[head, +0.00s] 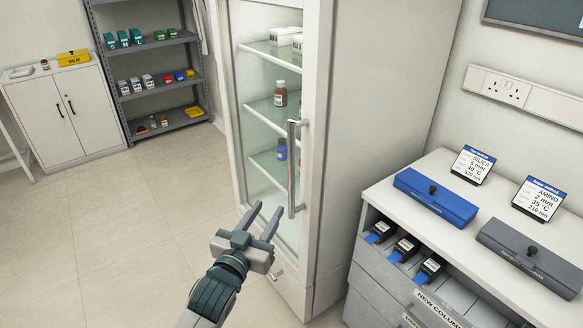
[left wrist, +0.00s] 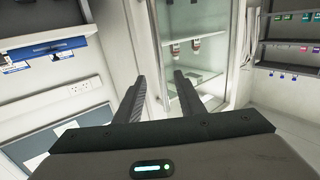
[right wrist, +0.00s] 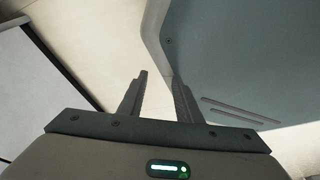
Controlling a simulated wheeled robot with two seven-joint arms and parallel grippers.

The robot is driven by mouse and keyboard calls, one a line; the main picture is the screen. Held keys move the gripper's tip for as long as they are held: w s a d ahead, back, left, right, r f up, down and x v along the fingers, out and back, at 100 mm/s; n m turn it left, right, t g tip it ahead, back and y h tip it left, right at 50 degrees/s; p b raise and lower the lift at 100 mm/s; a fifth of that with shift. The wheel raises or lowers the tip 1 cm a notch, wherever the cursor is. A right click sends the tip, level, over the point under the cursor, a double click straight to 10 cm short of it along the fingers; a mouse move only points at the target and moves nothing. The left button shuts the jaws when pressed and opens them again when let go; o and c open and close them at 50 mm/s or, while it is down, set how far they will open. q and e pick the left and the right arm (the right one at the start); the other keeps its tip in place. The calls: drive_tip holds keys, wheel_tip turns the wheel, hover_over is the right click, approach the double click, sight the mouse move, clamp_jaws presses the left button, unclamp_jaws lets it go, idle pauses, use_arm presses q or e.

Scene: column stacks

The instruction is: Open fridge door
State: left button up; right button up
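The fridge (head: 318,100) is a tall white cabinet with a glass door (head: 255,130) that looks closed. A grey vertical bar handle (head: 292,168) is on the right side of the door. My left gripper (head: 265,212) is open and empty, in front of the lower door, just below and left of the handle and apart from it. My right gripper (right wrist: 157,80) is open and empty, outside the head view.
A white drawer bench (head: 395,200) with a blue box (head: 436,197) and a grey box (head: 530,255) stands to the right. A grey shelf rack (head: 160,85) and white cupboard (head: 62,115) are at the back left. The floor (head: 120,225) left of the fridge is clear.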

sight(290, 172)
use_arm(q)
drive_tip(key=shift+r, duration=0.6)
use_arm(e)
drive_tip(key=shift+s, duration=0.1)
use_arm(q)
drive_tip(key=shift+d, duration=0.1)
use_arm(e)
drive_tip(key=shift+s, duration=0.1)
